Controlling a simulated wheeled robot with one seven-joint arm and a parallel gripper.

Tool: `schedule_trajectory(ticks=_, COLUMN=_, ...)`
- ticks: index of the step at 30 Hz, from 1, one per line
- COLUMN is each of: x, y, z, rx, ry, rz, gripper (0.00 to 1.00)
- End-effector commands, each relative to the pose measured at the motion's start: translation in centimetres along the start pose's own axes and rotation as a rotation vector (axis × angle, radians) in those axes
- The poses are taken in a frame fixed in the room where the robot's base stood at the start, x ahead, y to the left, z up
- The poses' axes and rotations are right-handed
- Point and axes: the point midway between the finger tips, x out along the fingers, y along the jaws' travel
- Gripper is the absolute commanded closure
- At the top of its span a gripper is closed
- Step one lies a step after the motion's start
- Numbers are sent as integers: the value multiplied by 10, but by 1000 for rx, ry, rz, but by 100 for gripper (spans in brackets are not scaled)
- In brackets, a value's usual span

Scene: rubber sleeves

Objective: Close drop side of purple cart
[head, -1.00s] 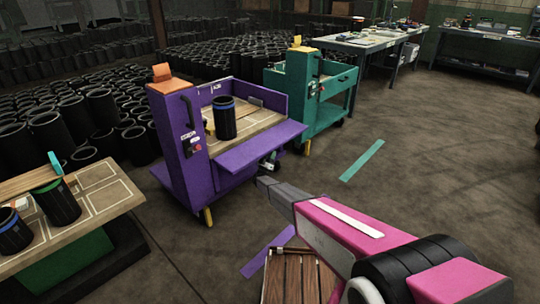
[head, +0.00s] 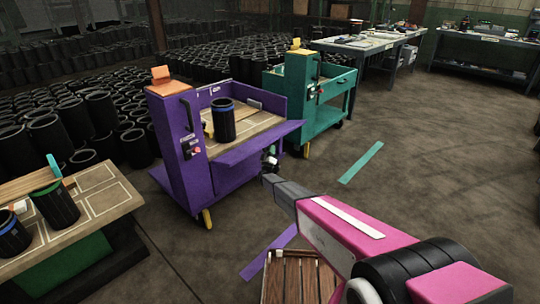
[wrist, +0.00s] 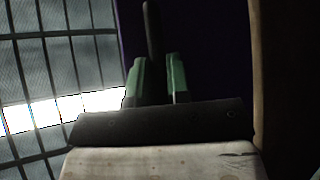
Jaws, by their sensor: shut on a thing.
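The purple cart (head: 178,165) stands left of centre in the head view. Its drop side (head: 245,146) sticks outward from the tray edge, tilted and seen at a narrow angle, neither hanging straight down nor upright. A black cylinder with a blue band (head: 223,122) stands on the cart's wooden deck. My gripper (head: 270,160) is at the outer side of the drop side and shows small. In the wrist view its green-padded fingers (wrist: 155,85) are closed around a dark upright bar (wrist: 151,35), which appears to be the drop side's handle. The purple surface behind is very dark.
A teal cart (head: 300,98) stands close behind. A workbench (head: 90,200) with black sleeves (head: 55,203) is at left. A slatted wooden thing (head: 300,277) lies below my arm. The floor at right is open, with a teal strip (head: 361,163).

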Motion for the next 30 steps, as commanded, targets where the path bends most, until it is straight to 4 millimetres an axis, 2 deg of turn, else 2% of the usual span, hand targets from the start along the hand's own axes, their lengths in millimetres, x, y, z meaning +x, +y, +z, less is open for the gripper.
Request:
schedule_trajectory(ticks=1, x=4, y=10, z=-7, rx=-30, ry=1, rz=-29, gripper=100)
schedule_trajectory(ticks=3, x=10, y=14, z=-13, rx=-77, ry=1, rz=-76, gripper=100)
schedule_trajectory(ticks=13, x=42, y=28, z=-44, rx=-299, ry=1, rz=-297, gripper=100)
schedule_trajectory(ticks=20, x=65, y=28, z=-66, rx=-453, ry=2, rz=-451, gripper=100)
schedule_trajectory(ticks=30, x=94, y=17, z=-94, rx=-648, ry=2, rz=-649, gripper=100)
